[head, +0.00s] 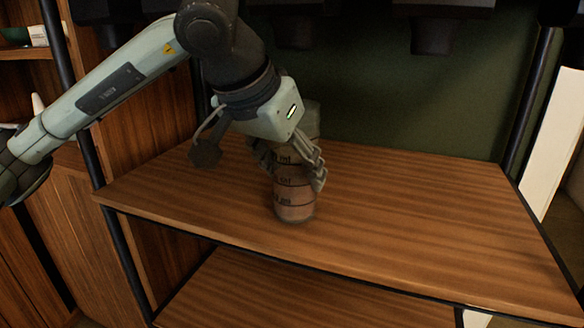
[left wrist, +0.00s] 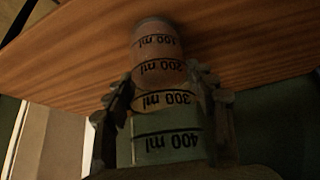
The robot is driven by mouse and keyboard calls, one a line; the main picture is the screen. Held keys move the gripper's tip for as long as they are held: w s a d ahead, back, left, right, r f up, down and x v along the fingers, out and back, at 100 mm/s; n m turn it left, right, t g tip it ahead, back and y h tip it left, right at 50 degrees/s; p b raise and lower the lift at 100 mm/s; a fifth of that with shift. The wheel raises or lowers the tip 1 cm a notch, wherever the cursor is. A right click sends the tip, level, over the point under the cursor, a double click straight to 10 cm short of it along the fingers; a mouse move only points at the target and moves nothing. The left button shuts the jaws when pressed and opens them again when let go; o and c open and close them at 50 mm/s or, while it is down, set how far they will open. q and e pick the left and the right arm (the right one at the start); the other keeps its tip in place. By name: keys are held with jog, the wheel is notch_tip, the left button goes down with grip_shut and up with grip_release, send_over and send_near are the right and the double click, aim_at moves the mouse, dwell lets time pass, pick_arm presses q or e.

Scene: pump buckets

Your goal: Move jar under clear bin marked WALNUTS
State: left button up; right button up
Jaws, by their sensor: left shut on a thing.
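The jar (head: 294,203) is a clear cylinder with dark ml markings, and it looks upright on the wooden shelf, left of the shelf's middle. In the left wrist view the jar (left wrist: 160,72) shows its 100 to 400 ml lines, upside down. My left gripper (head: 297,172) is shut on the jar, with one finger on each side of its upper part; the fingers (left wrist: 165,95) also show in the left wrist view. I cannot tell whether the jar's base touches the shelf. No WALNUTS label is readable; only the dark undersides of bins show at the top. My right gripper is not in view.
The wooden shelf (head: 420,225) is clear to the right of the jar. Dark bin outlets (head: 432,36) hang above its back edge. Black frame posts (head: 527,100) stand at the sides. A lower shelf (head: 290,295) lies beneath.

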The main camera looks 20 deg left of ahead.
pick_arm(q)
jog(key=o, duration=1.5)
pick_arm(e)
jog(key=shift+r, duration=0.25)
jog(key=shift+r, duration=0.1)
pick_arm(q)
jog(key=shift+r+p, duration=0.2)
jog(key=shift+p, duration=0.1)
jog(key=v, duration=1.1)
jog(key=shift+s+r, duration=0.2)
jog(key=shift+r, duration=0.1)
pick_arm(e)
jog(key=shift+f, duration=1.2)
pick_arm(q)
jog(key=shift+a, duration=0.1)
